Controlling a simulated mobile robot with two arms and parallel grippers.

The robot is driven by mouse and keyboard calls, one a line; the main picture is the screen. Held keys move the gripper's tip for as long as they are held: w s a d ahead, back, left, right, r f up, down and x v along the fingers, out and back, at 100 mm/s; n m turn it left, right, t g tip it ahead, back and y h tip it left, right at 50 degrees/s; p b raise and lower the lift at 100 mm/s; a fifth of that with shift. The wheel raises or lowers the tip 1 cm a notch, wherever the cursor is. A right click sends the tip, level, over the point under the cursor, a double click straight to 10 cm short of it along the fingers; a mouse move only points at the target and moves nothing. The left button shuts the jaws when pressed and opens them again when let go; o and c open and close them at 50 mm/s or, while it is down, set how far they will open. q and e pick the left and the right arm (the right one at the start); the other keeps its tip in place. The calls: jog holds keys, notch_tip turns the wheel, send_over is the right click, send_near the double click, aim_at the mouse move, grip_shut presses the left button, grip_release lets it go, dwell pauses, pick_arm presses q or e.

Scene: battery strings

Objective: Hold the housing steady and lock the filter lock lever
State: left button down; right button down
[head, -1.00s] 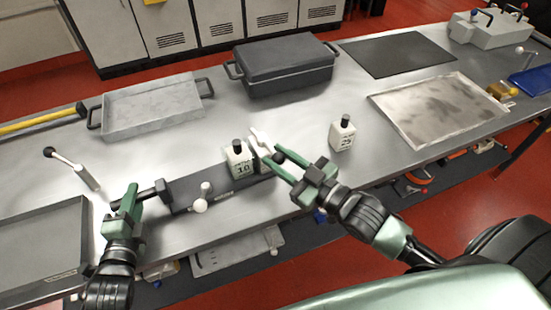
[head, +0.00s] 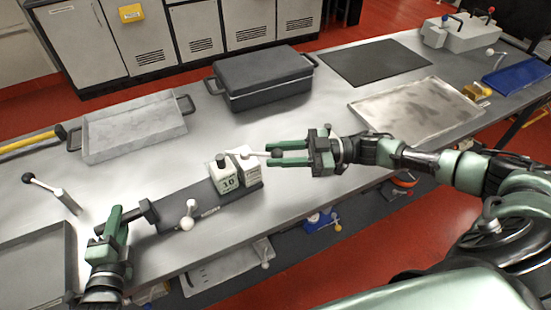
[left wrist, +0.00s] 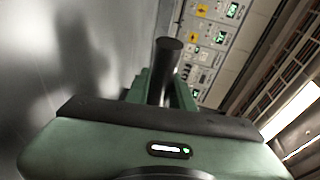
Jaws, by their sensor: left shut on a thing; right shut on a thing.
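The housing is a long dark base (head: 168,217) on the metal bench. My left gripper (head: 116,221) is shut on the dark bar at its left end. In the left wrist view a dark round bar (left wrist: 167,60) stands between the green fingers. A white block marked 10 (head: 227,181) and a second white block (head: 249,170) stand side by side at the housing's right end. A white lever (head: 250,154) lies about level across the top of the second block. My right gripper (head: 275,152) is shut on its dark knob, which the fingers partly hide.
A grey tray (head: 90,140) and a dark lidded case (head: 262,97) stand behind. A wide metal tray (head: 372,122) and black mat (head: 374,60) lie right. A black-knobbed lever (head: 60,195) is at left. A white-knobbed rod (head: 188,212) rises from the base.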

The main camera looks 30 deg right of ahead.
jog(key=shift+w+d+n+g+y, duration=0.2)
jog(key=shift+w+n+g, duration=0.1)
jog(key=shift+g, duration=0.25)
jog(key=shift+w+d+n+g+y, duration=0.2)
jog(key=shift+n+g, duration=0.1)
jog(key=shift+g, duration=0.25)
jog(key=c, duration=1.1)
grip_release()
jog(key=shift+s, duration=0.1)
notch_tip(320, 180, up, 10)
jog(key=shift+s+r, duration=0.1)
